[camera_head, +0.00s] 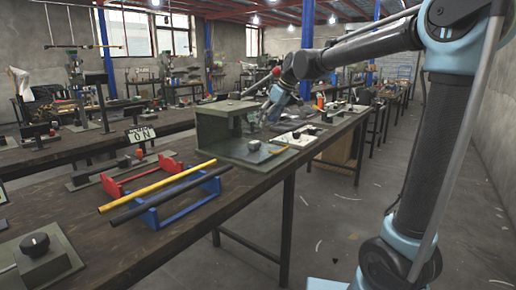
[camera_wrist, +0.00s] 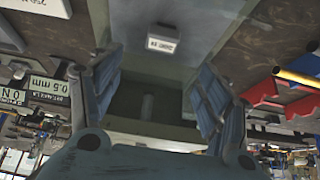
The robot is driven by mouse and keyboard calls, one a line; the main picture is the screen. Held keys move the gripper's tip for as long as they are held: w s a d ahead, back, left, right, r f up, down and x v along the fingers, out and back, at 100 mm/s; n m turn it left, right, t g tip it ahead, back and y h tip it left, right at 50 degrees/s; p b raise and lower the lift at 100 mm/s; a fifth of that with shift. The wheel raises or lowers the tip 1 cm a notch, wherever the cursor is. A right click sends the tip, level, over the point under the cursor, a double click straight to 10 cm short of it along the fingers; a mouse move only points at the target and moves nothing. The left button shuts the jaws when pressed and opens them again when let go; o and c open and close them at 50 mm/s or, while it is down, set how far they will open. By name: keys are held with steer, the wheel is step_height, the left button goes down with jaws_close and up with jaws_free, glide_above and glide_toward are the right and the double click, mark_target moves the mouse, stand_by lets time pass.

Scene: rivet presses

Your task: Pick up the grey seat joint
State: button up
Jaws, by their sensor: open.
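My gripper (camera_head: 268,112) is beside the open right side of a green-grey press frame (camera_head: 212,128) on the long workbench. In the wrist view my gripper (camera_wrist: 160,85) shows two blue-grey fingers spread wide, with nothing held between them. A small grey upright cylinder (camera_wrist: 148,107) shows dimly in the dark green recess between the fingers; it may be the grey seat joint, but I cannot tell for sure. A small block with a white label (camera_wrist: 162,42) shows on a grey plate beyond the fingers.
Red racks (camera_head: 140,172) and a blue rack (camera_head: 180,202) with a yellow bar (camera_head: 150,187) and a dark bar (camera_head: 165,196) stand left of the press. The floor (camera_head: 340,215) right of the bench is open.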

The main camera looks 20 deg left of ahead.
glide_toward(255, 142)
steer(key=x, duration=0.3)
steer(key=shift+w+f, duration=0.15)
steer(key=shift+f, duration=0.15)
steer(key=shift+s+x, duration=0.15)
steer(key=shift+x, duration=1.2)
steer(key=shift+s+x, duration=0.15)
steer(key=shift+x, duration=1.15)
steer(key=shift+a, duration=0.15)
steer(key=c, duration=1.2)
